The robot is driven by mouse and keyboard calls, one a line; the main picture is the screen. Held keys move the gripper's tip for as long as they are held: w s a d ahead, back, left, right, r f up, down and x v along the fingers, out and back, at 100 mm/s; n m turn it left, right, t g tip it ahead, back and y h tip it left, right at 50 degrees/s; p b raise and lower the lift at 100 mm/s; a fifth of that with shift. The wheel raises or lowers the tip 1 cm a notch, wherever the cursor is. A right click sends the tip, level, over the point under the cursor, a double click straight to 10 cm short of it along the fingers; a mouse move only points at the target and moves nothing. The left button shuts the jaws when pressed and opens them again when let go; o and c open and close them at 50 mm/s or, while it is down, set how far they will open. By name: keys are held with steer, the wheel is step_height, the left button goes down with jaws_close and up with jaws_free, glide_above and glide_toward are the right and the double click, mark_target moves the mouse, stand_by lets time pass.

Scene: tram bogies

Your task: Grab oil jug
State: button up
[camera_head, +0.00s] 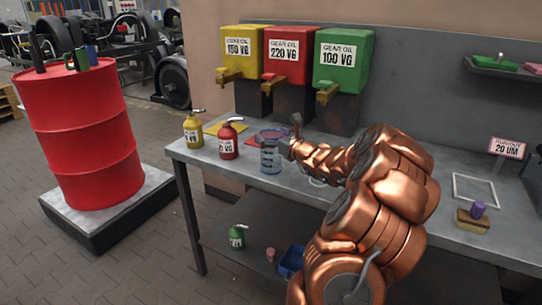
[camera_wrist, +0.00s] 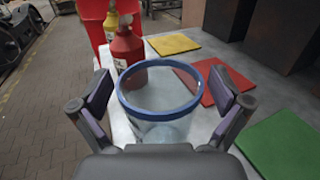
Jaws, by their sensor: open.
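A clear jug with a blue rim (camera_head: 270,158) stands upright on the grey workbench, left of my copper-coloured arm. In the wrist view the jug (camera_wrist: 165,128) is between the two purple-padded fingers of my gripper (camera_wrist: 161,92). The gripper is open, with a visible gap between each finger and the jug's rim. My gripper (camera_head: 289,149) also shows small at the jug's right side in the head view. The jug's lower part is partly hidden by the gripper body in the wrist view.
A red oil can (camera_head: 228,143) and a yellow one (camera_head: 193,132) stand left of the jug, the red one just beyond it in the wrist view. Coloured mats, including a green one (camera_wrist: 284,143), lie on the workbench (camera_head: 335,192). Gear oil tanks (camera_head: 290,57) stand behind.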

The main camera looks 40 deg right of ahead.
steer(key=c, duration=1.6)
